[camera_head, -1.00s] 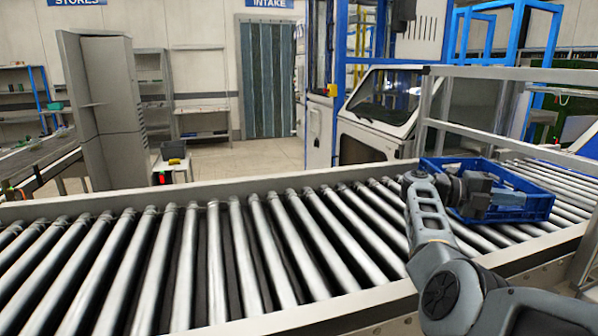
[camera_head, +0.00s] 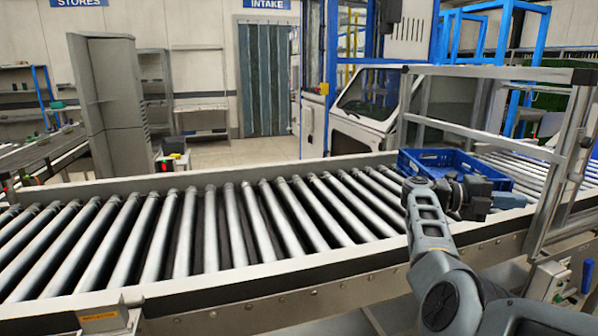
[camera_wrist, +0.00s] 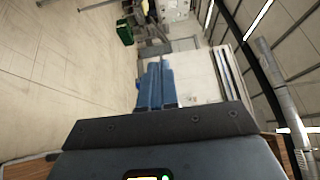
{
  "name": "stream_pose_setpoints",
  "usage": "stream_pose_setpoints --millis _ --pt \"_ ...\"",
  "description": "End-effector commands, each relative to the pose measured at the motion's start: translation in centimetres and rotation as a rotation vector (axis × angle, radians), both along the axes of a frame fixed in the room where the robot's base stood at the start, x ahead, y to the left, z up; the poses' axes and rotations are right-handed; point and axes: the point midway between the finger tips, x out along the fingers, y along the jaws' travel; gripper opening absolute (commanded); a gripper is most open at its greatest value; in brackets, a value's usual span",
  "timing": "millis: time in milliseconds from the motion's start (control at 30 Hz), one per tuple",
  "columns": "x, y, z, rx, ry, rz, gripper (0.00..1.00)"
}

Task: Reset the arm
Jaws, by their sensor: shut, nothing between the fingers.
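My gripper (camera_head: 511,200) is at the right in the head view, at the end of my bent arm, pointing right. Its blue fingers (camera_wrist: 157,78) are shut and empty in the wrist view. A blue crate (camera_head: 416,160) lies on the rollers behind my gripper. My wrist and gripper hide its near right part. I cannot tell how much space lies between the gripper and the crate. The crate does not show in the wrist view.
The roller conveyor (camera_head: 230,228) runs across in front of me, its left and middle rollers bare. A metal guard frame (camera_head: 565,150) stands close to the right of my gripper. A white machine (camera_head: 362,118) stands behind the conveyor.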

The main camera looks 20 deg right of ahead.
Motion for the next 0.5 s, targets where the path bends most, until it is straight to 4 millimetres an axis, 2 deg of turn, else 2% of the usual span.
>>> stream_pose_setpoints --millis 500 --pt "-2.9 0.4 -4.0 -0.157 0.16 0.109 0.0"
